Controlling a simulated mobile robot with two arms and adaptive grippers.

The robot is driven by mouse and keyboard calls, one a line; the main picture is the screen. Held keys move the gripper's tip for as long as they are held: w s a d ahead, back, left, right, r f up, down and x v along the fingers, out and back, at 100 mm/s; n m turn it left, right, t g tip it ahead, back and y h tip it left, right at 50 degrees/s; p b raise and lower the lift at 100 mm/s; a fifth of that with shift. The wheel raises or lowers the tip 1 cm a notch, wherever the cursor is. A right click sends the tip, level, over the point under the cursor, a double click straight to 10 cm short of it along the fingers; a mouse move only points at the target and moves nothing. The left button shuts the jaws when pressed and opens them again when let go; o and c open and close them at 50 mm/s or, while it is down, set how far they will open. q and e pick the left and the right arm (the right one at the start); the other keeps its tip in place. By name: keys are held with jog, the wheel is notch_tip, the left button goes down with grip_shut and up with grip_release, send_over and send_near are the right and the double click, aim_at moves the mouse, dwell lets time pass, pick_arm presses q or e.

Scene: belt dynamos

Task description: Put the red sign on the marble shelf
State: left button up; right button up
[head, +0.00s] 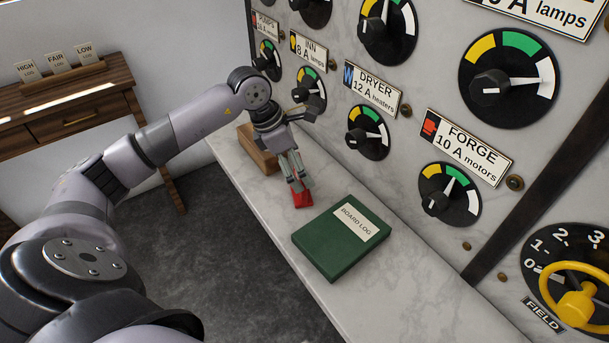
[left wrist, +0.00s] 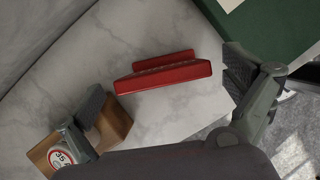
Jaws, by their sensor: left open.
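The red sign (head: 302,199) lies on the marble shelf (head: 245,183), near the tips of my left gripper (head: 298,183). In the left wrist view the red sign (left wrist: 165,76) shows as a long red bar with a second, shorter red edge beside it, lying on the pale marble. My left gripper is open, pointing down at the sign, with one finger on each side of it in the wrist view. Both fingers look clear of the sign there. The lettering on the sign is too small to read. My right gripper is not in view.
A green board log book (head: 342,238) lies on the shelf just right of the sign. A wooden block (head: 257,150) stands behind the gripper. The wall panel of dials (head: 369,132) rises along the shelf's back. The shelf is bare in front of the book.

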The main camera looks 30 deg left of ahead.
pick_arm(q)
jog(key=v, duration=0.7)
jog(key=shift+r+b, duration=0.3)
jog(key=shift+b, duration=0.15)
jog(key=shift+s+a+f, duration=0.1)
jog(key=shift+s, duration=0.1)
